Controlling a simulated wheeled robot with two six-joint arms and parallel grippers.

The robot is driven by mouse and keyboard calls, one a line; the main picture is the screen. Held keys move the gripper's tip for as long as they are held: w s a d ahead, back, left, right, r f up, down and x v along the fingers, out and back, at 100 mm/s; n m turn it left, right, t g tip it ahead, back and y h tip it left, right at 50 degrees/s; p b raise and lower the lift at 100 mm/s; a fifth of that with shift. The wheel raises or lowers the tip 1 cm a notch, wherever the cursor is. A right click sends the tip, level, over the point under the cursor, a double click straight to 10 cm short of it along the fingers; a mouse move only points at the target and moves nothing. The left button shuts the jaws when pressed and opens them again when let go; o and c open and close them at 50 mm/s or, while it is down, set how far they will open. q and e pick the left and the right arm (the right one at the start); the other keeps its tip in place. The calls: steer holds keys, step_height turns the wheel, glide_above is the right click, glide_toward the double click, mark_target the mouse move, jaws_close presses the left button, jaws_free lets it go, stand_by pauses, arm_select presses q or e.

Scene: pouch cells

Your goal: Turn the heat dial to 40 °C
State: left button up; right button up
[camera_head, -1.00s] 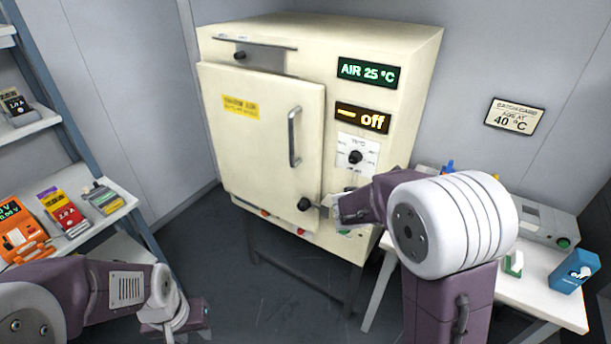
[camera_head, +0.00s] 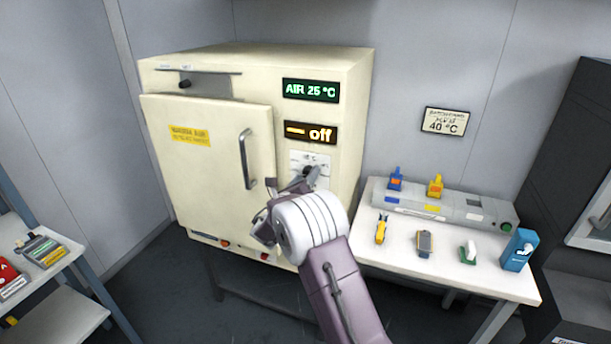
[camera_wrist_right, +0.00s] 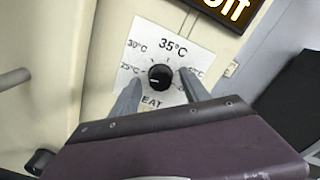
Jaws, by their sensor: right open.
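The heat dial is a black round knob (camera_wrist_right: 160,77) on a white plate (camera_wrist_right: 146,50) on the cream oven's front. In the right wrist view the plate reads 25, 30 and 35 °C; a label at right is partly covered by a finger. A light mark shows on the knob's left side. My right gripper (camera_wrist_right: 160,92) is open, one finger on each side of the knob; contact cannot be told. In the head view my right gripper (camera_head: 305,180) is at the dial plate (camera_head: 312,160) and partly hides it. My left gripper is out of view.
The oven (camera_head: 205,130) has a shut door with a handle (camera_head: 247,160). Displays read "AIR 25 °C" (camera_head: 310,90) and "off" (camera_head: 310,133). A wall card (camera_head: 445,122) shows 40 °C. A white table (camera_head: 400,255) with small items stands right; a shelf (camera_head: 75,265) stands left.

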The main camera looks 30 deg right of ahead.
steer(key=shift+w+d, duration=0.2)
steer(key=shift+d, duration=0.05)
steer(key=shift+s+a+r, duration=0.1)
steer(key=shift+a, duration=0.05)
steer(key=shift+c, duration=0.5)
jaws_close()
steer(key=shift+m+b, duration=14.8)
steer(key=shift+b, duration=0.55)
